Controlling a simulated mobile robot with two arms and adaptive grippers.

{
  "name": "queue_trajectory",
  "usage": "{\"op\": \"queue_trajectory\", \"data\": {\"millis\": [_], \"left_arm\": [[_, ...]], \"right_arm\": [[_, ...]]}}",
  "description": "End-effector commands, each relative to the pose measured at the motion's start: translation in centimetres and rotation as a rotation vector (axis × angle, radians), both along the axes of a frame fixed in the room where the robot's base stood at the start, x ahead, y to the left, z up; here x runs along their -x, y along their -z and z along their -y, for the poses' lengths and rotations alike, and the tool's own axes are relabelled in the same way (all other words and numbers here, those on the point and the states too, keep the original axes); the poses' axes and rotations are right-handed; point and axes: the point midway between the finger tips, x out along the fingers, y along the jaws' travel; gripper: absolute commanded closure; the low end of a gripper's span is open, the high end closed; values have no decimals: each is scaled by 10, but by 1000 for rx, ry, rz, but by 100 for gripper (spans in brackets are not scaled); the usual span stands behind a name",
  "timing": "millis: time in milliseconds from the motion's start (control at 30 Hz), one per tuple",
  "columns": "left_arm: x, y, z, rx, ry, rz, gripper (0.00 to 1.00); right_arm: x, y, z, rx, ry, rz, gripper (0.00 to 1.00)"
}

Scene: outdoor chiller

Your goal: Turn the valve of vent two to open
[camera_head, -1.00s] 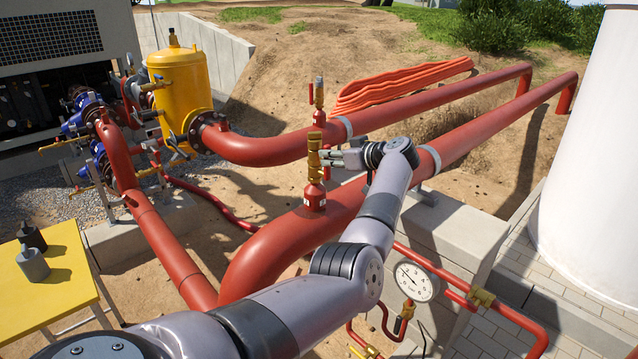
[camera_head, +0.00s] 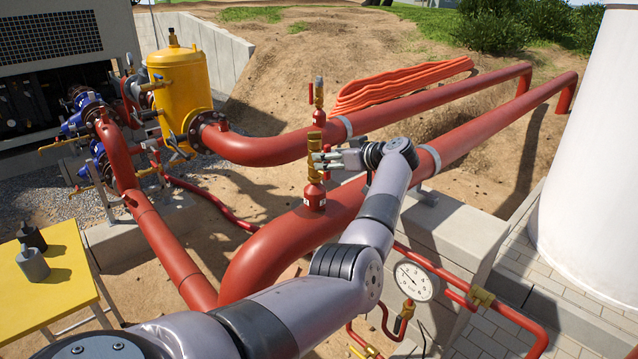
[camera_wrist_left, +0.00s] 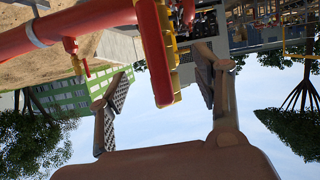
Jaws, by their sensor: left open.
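A brass vent valve (camera_head: 314,160) stands upright on a red stub on the near red pipe (camera_head: 290,232). A second vent valve (camera_head: 318,97) with a red lever stands on the far red pipe. I see no label telling which is vent two. My left gripper (camera_head: 328,161) is open at the near valve, coming from its right. In the left wrist view, which is upside down, the near valve's red lever (camera_wrist_left: 157,50) lies along its brass body, between the spread fingers of my left gripper (camera_wrist_left: 160,88). I cannot tell if they touch it. My right gripper is out of view.
A pressure gauge (camera_head: 413,281) and thin red piping stand at the lower right, beside a concrete block (camera_head: 440,235). A yellow tank (camera_head: 180,85) is at the back left. A yellow table (camera_head: 60,285) is at the left. A white tank (camera_head: 590,170) stands at the right.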

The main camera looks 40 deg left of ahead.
Motion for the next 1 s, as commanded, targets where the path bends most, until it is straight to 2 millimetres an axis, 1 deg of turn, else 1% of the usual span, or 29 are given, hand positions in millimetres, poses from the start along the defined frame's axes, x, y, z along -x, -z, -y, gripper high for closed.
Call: {"op": "queue_trajectory", "data": {"millis": [167, 267, 800, 1000], "left_arm": [[0, 0, 0, 0, 0, 0, 40], [0, -1, 3, 0, 1, 0, 40], [5, -22, 60, 0, 1, 0, 40], [6, -24, 66, 1, -1, 0, 40]], "right_arm": [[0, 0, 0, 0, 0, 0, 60], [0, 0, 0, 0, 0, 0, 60], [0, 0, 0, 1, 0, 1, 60], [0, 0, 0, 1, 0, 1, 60]]}}
